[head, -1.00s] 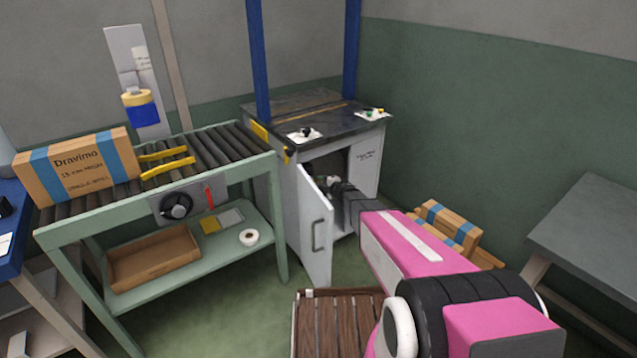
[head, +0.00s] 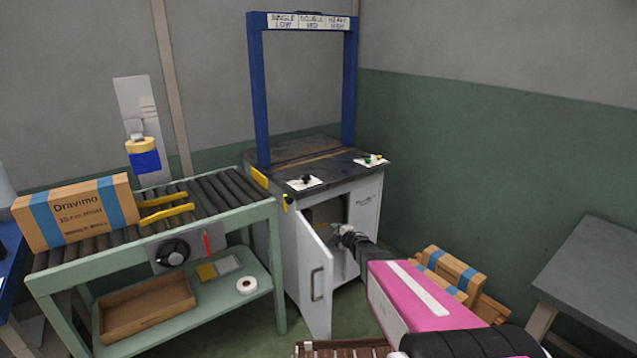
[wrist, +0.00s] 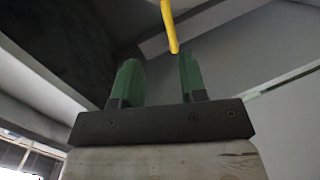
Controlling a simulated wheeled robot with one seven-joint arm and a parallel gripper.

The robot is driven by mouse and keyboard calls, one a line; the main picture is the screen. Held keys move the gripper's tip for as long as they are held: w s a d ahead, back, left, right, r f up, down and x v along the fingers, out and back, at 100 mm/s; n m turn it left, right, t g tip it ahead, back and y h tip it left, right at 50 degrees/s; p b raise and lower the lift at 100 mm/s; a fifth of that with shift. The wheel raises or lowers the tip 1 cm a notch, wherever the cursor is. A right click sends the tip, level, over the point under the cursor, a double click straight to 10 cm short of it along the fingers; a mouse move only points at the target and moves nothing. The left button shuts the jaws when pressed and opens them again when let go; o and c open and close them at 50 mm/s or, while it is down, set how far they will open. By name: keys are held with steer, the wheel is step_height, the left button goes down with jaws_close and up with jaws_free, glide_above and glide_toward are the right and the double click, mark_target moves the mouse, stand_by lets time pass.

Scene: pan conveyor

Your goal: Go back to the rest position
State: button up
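My gripper (wrist: 158,75) shows in the wrist view with its two green fingers apart and nothing between them. A yellow rod (wrist: 169,25) hangs just beyond the fingertips. In the head view my pink and black arm reaches to the cabinet of the strapping machine (head: 288,215). My gripper (head: 344,230) is at the open doorway of that cabinet, and its fingers are too small to make out there. The grey cabinet door (head: 314,285) stands open to the left of my arm.
Strapped boxes (head: 452,272) stand low to the right of my forearm. A grey table (head: 595,270) is at the right edge. The roller conveyor (head: 215,195) with a Dravimo carton (head: 80,212) is on the left. A slatted wooden pallet (head: 340,350) lies below.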

steer(key=s+d+r+m+g+h, duration=0.35)
steer(key=s+d+m+h, duration=0.7)
steer(key=m, duration=0.35)
steer(key=s+a+m+g+y, duration=0.2)
steer(key=s+m+g, duration=0.5)
steer(key=s, duration=1.3)
steer(key=r+g+y, duration=0.1)
steer(key=g, duration=0.2)
steer(key=shift+s+a, duration=0.3)
steer(key=shift+s, duration=0.1)
